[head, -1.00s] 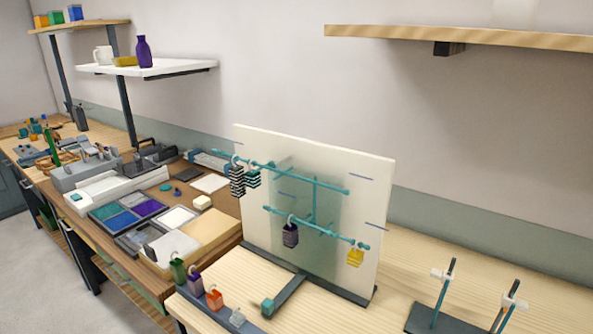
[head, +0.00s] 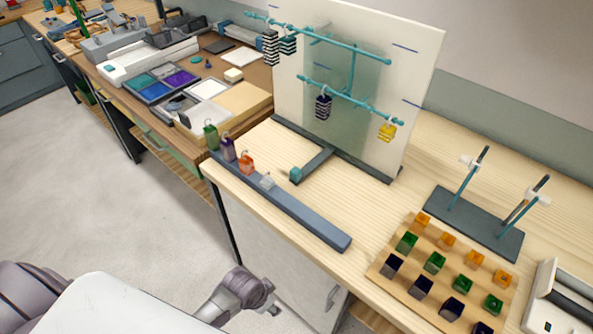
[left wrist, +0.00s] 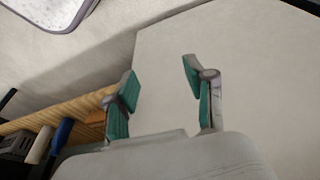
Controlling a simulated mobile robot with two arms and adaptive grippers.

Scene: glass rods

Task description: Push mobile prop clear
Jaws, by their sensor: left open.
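The mobile of teal rods (head: 345,96) stands in front of an upright white panel (head: 415,60). Striped dark pieces (head: 323,107) and a yellow piece (head: 387,131) hang from it. A dark bar (head: 317,163) with a teal block (head: 295,174) at its front end reaches out from the panel's foot; I cannot tell if this is the prop. In the left wrist view my left gripper (left wrist: 159,72) is open and empty, with teal pads apart before a pale surface. A grey part of my arm (head: 240,290) shows low in the head view, below the bench edge. My right gripper is not in view.
A long grey rail (head: 310,222) with several coloured weights lies along the bench's front edge. A wooden block tray (head: 375,272), a dark stand with rods (head: 480,222) and a white box (head: 560,300) are at right.

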